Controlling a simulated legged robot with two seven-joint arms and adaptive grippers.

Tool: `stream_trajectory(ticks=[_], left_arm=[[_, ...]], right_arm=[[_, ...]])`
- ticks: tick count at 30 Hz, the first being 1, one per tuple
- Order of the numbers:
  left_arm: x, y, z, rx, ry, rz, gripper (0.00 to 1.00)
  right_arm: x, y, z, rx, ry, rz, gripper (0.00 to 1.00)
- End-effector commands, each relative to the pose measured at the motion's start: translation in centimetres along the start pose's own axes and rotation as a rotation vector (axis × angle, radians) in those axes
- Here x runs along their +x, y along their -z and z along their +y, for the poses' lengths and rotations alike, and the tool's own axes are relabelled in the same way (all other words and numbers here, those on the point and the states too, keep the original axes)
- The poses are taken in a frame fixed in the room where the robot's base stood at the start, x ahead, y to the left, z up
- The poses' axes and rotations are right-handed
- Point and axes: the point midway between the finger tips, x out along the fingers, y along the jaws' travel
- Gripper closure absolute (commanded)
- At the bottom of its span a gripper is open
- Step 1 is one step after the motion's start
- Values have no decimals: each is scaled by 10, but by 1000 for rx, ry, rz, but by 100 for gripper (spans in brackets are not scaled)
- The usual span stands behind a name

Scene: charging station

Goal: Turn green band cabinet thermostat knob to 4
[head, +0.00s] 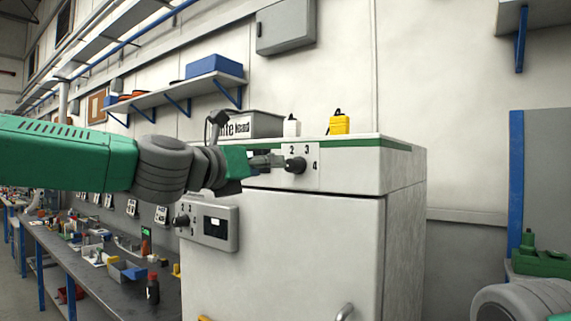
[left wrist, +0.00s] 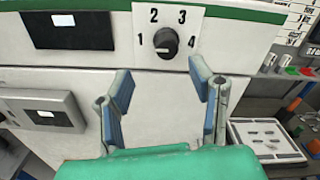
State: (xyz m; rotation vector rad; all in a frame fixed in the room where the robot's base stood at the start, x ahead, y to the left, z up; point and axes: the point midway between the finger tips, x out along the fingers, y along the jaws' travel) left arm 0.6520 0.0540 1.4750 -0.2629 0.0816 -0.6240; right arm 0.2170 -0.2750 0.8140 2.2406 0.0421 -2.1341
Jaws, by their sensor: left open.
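The green band cabinet (head: 290,230) is white with a green strip along its top edge. Its black thermostat knob (head: 296,165) sits on a white plate below the band, marked 1 to 4. The knob also shows in the left wrist view (left wrist: 166,42), with 1 at left, 2 and 3 above, and 4 at right. I cannot clearly read its pointer. My left gripper (head: 278,161) is open and empty just left of the knob in the head view. In the left wrist view its two blue-padded fingers (left wrist: 162,82) are spread below the knob, apart from it. My right gripper is not visible.
A grey box with a display (head: 215,226) and another black knob (head: 182,220) stands at the cabinet's left. A grey bin (head: 252,124), a white bottle and a yellow container (head: 339,124) stand on top. A cluttered workbench (head: 100,275) is at left.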

Motion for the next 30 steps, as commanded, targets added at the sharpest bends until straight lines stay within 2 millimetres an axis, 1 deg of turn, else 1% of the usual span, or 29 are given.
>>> stream_trajectory(ticks=[1, 3, 6, 10, 16, 24, 25, 26, 27, 28, 29, 30], left_arm=[[14, 0, -3, 4, 1, 4, 51], [28, 0, -4, 5, 2, 4, 51], [46, -1, -2, 4, 1, 2, 51], [62, -2, 1, 2, 1, 0, 51], [72, -2, 6, -2, 1, -3, 51], [76, 0, 1, 2, 1, 0, 51], [76, 0, 1, 2, 1, 0, 58], [76, 0, 1, 2, 1, 0, 69], [77, 0, 0, 3, 1, 0, 83], [77, 0, 0, 3, 0, 0, 93], [78, 0, 1, 3, -1, 0, 100], [78, 0, 1, 3, -2, 0, 100]], right_arm=[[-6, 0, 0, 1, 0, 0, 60], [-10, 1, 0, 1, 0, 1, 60], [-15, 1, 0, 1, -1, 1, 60], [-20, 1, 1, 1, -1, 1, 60], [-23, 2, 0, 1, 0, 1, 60], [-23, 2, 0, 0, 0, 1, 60], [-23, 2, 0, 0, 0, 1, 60], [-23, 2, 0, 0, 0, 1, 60], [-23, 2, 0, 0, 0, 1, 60], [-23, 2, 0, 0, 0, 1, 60], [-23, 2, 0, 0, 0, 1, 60], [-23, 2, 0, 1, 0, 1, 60]])
